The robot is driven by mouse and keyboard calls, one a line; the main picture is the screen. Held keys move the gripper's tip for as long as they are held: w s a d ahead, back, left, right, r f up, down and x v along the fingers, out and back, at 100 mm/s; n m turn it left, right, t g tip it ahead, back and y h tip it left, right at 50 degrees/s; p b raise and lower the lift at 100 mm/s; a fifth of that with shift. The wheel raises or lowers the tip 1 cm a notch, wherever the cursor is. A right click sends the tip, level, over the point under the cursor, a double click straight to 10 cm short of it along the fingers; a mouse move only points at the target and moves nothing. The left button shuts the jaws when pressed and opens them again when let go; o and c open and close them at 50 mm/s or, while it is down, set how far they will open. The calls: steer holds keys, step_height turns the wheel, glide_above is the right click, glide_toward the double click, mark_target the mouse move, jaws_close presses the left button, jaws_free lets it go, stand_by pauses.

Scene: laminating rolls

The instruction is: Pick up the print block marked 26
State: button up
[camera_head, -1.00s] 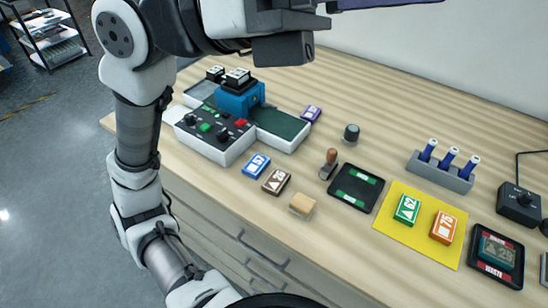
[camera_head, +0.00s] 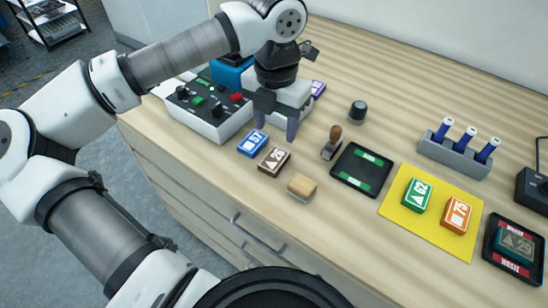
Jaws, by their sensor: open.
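A brown block (camera_head: 274,160) with white marks lies flat on the wooden bench. Its small number looks like 25 or 26; I cannot tell which. A blue block (camera_head: 252,144) lies just left of it, and its number looks like 57. My gripper (camera_head: 275,124) points down, open and empty, beyond the brown and blue blocks as I see them. It appears apart from both blocks. Its height above the bench is hard to tell.
A wooden block (camera_head: 301,186), a stamp (camera_head: 332,143) and a black tray (camera_head: 360,170) lie to the right. Green (camera_head: 416,195) and orange (camera_head: 456,214) blocks lie on a yellow mat (camera_head: 400,213). A waste tray (camera_head: 489,258) holds a dark block.

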mark_target(274, 159)
step_height(274, 159, down, 4)
steer(key=shift+p, duration=0.3)
steer(key=shift+a+f+p, duration=0.1)
steer(key=shift+f+p, duration=0.95)
steer(key=shift+f, duration=1.55)
steer(key=c, duration=0.7)
